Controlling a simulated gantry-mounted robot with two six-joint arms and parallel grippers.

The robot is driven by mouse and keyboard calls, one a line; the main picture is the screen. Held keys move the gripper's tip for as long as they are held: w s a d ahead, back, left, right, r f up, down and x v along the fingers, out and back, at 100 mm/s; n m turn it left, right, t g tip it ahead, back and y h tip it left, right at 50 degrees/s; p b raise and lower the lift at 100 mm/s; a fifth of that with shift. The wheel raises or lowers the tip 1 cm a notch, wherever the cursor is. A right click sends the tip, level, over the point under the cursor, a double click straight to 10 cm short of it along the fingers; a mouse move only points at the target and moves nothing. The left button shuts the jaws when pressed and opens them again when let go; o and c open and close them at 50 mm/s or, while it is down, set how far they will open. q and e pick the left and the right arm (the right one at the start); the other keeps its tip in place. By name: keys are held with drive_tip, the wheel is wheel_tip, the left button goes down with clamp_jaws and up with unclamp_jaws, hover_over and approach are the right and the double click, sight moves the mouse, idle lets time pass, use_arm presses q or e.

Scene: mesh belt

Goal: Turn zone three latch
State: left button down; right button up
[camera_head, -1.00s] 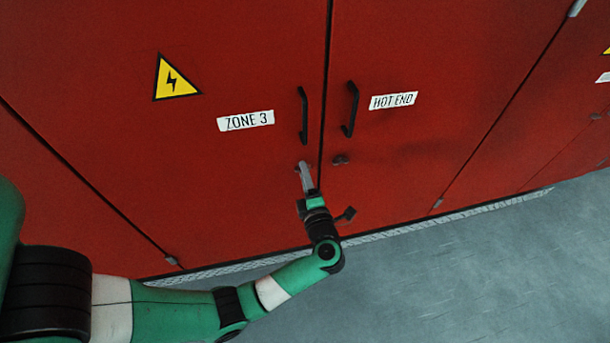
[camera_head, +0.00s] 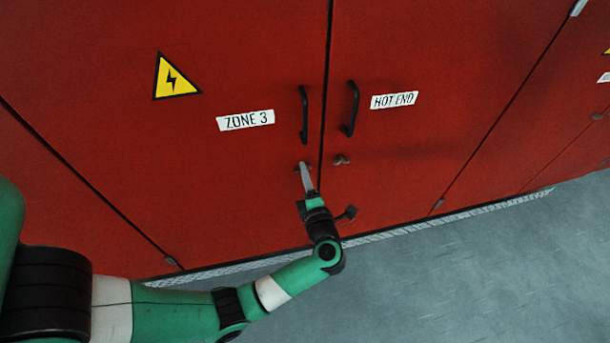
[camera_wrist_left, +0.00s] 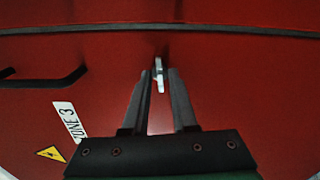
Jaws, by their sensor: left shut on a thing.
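The zone three latch (camera_wrist_left: 159,76) is a small pale metal piece on the red door, between my left fingers in the left wrist view. The ZONE 3 label (camera_head: 245,120) is on the left door, above and left of the latch in the head view. My left gripper (camera_head: 303,167) reaches up from below to the latch, under the black door handle (camera_head: 304,115). It is shut on the latch, and its fingers (camera_wrist_left: 159,82) mostly hide it in the head view. My right gripper is in neither view.
The HOT END door has its own handle (camera_head: 350,108), label (camera_head: 394,100) and small latch (camera_head: 341,160), just right of the door seam. A yellow warning sign (camera_head: 175,77) is on the left door. The grey floor (camera_head: 480,270) is clear.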

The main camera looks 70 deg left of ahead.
use_arm(q)
drive_tip(key=shift+n+b, duration=5.3)
drive_tip(key=shift+n, duration=3.1)
drive_tip(key=c, duration=1)
unclamp_jaws()
drive_tip(key=shift+d, duration=0.1)
drive_tip(key=d, duration=0.3)
drive_tip(key=s+d, duration=0.1)
drive_tip(key=d, duration=0.3)
drive_tip(key=s+d+p, duration=0.1)
drive_tip(key=d, duration=0.3)
drive_tip(key=shift+d, duration=0.1)
